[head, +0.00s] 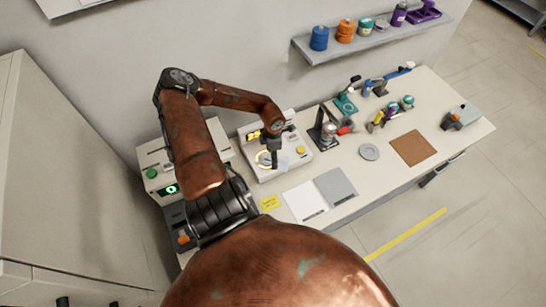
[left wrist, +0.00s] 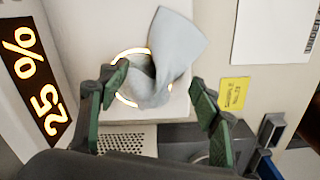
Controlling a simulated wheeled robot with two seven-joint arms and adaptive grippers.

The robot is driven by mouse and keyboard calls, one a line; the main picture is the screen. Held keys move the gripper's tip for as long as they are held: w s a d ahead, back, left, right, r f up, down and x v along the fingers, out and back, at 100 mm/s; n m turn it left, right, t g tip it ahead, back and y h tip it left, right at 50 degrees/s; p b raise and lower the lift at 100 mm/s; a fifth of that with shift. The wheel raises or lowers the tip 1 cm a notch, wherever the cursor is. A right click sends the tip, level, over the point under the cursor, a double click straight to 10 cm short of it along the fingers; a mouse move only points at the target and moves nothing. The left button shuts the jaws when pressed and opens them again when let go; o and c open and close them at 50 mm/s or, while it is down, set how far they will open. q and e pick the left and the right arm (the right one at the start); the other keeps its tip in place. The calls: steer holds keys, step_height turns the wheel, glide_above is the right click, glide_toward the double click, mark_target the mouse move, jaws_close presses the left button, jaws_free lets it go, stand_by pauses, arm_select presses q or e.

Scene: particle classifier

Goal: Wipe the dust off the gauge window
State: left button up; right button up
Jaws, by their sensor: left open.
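The gauge window, edged by a glowing ring, sits on a white instrument (head: 297,158); in the left wrist view the ring (left wrist: 117,91) is partly covered. A pale grey-blue cloth (left wrist: 176,42) lies bunched over part of the window, and its edge shows in the head view (head: 284,161). My left gripper (head: 273,160) is above the instrument, pointing down. In the left wrist view its green fingers (left wrist: 160,90) are spread on both sides of the cloth, with gaps visible. Dust on the window cannot be made out. My right gripper is not in view.
An orange display (left wrist: 35,85) reads 25 %. A yellow note (head: 269,202), white sheet (head: 304,201) and grey sheet (head: 337,187) lie in front. A box with a green display (head: 170,189) stands left. A black stand (head: 324,130) is to the right.

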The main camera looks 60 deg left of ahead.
arm_select(q)
steer(key=shift+f, duration=0.1)
steer(key=shift+f+b, duration=1.05)
steer(key=shift+f, duration=0.25)
steer(key=shift+r, duration=0.1)
steer(key=shift+c, duration=0.8)
steer(key=shift+c, duration=0.4)
steer(key=shift+s+d, duration=0.15)
steer(key=shift+s, duration=0.05)
steer(key=c, duration=1.1)
jaws_close()
steer(key=shift+w, duration=0.15)
